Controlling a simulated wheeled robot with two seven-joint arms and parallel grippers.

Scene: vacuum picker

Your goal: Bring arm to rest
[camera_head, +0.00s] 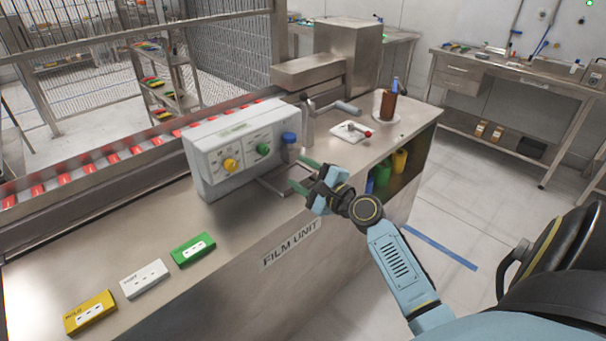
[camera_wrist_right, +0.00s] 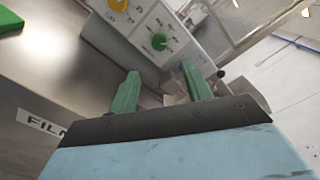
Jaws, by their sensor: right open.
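My right arm (camera_head: 395,260) reaches in from the lower right in the head view. Its gripper (camera_head: 301,174) is at the front edge of the steel counter, just right of the white control box (camera_head: 235,150). The green fingers are apart with nothing between them; the right wrist view also shows the open gripper (camera_wrist_right: 160,78), pointing towards the control box and its green knob (camera_wrist_right: 159,42). A blue-capped part (camera_head: 289,138) is at the box's right end, close to the fingers. My left gripper is not in view.
A small white tray (camera_head: 352,131) and a brown bottle (camera_head: 388,104) stand on the counter behind the gripper. Yellow (camera_head: 90,313), white (camera_head: 144,278) and green (camera_head: 192,249) blocks lie at the front left. Open floor (camera_head: 460,210) lies to the right.

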